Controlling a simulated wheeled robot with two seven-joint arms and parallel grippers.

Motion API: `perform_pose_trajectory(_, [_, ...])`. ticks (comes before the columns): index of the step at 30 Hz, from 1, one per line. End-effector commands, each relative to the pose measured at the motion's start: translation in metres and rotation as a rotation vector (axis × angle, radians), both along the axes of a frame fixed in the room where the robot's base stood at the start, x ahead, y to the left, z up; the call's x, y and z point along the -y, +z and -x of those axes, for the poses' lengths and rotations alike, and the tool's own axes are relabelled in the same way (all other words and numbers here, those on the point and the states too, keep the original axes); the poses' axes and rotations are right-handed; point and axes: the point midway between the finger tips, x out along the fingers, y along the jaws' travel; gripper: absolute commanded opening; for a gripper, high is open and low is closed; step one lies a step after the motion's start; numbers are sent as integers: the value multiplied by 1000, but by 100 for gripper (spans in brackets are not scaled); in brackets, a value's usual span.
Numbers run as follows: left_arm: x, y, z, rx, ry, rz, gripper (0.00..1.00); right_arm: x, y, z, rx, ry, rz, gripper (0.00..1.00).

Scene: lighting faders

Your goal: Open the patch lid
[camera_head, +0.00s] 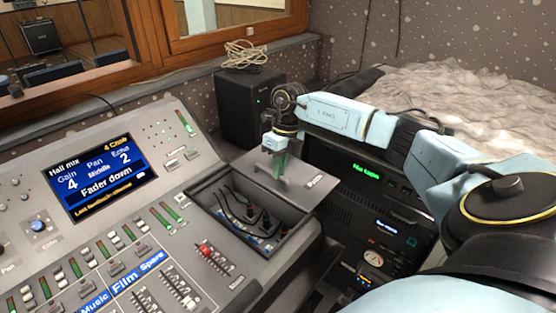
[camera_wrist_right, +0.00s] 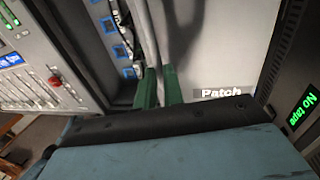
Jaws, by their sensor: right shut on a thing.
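The patch lid (camera_head: 262,168) is a flat grey panel lying at the right of the mixing console, beside the open patch compartment (camera_head: 229,188). Its small label is near its right corner in the head view, and "Patch" reads on the lid (camera_wrist_right: 225,60) in the right wrist view. My right gripper (camera_head: 280,167) comes down from above, its green fingers shut on the lid's grey bar handle (camera_wrist_right: 149,35). The compartment shows dark cables and blue-marked sockets (camera_wrist_right: 118,52). My left gripper is not in view.
The console's screen (camera_head: 101,178) and several faders, one with a red cap (camera_head: 206,250), are left of the compartment. A black speaker (camera_head: 248,103) with coiled cable stands behind.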

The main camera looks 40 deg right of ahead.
Motion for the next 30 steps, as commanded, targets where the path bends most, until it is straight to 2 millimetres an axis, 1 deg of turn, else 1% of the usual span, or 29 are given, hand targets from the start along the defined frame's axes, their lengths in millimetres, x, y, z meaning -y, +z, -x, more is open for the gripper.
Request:
perform_pose_trajectory(1, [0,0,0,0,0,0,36,0,1,0,2,0,-1,12])
perform_pose_trajectory(5, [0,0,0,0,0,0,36,0,1,0,2,0,0,29])
perform_pose_trajectory(6, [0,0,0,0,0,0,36,0,1,0,1,0,0,32])
perform_pose_trajectory(14, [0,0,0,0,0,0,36,0,1,0,1,0,0,32])
perform_pose_trajectory(17, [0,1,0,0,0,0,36,1,7,-1,2,0,0,32])
perform_pose_trajectory(20, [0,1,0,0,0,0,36,4,21,-1,4,-1,1,32])
perform_pose_trajectory(30, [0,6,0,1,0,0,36,19,96,-3,6,-1,0,32])
